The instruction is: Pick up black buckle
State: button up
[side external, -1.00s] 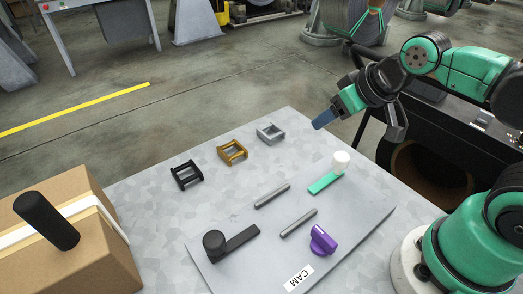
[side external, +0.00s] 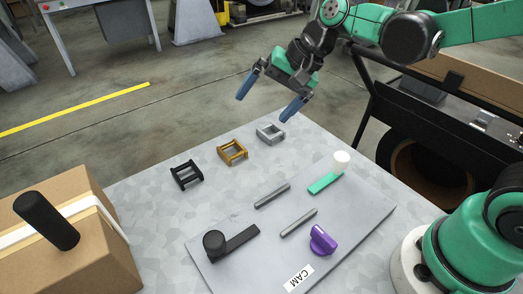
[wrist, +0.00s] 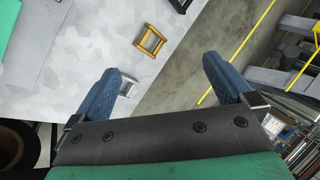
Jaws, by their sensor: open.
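The black buckle (side external: 186,175) lies on the grey table at the left of a row of three buckles in the side external view. In the wrist view only part of it shows, at the top edge (wrist: 180,4). The gold buckle (side external: 233,152) lies in the middle of the row and the silver buckle (side external: 270,133) at the right. My gripper (side external: 268,106) is open and empty, held above the table's far edge, near the silver buckle and away from the black one. In the wrist view, a blue finger partly covers the silver buckle (wrist: 127,86).
A grey plate (side external: 220,268) on the table (side external: 140,200) bears a black lever (side external: 232,243), a purple knob (side external: 322,240), two grey bars and a green piece with a white cap (side external: 341,160). A cardboard box (side external: 85,255) stands at left.

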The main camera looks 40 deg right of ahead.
jog(key=w+a+f+m+g+y, duration=0.2)
jog(key=w+a+f+m+y, duration=0.25)
jog(key=w+a+m, duration=0.2)
jog(key=m+g+y, duration=0.3)
jog(key=m+y, duration=0.1)
send_near(178, 176)
jog(key=x, duration=0.2)
jog(key=shift+w+a+f, duration=0.15)
jog(key=shift+a+f, duration=0.1)
jog(key=shift+a, duration=0.1)
jog(key=shift+a+f, duration=0.1)
jog(key=shift+f, duration=0.1)
jog(key=shift+x, duration=2.85)
jog(key=shift+y, duration=0.25)
jog(key=c, duration=1.2)
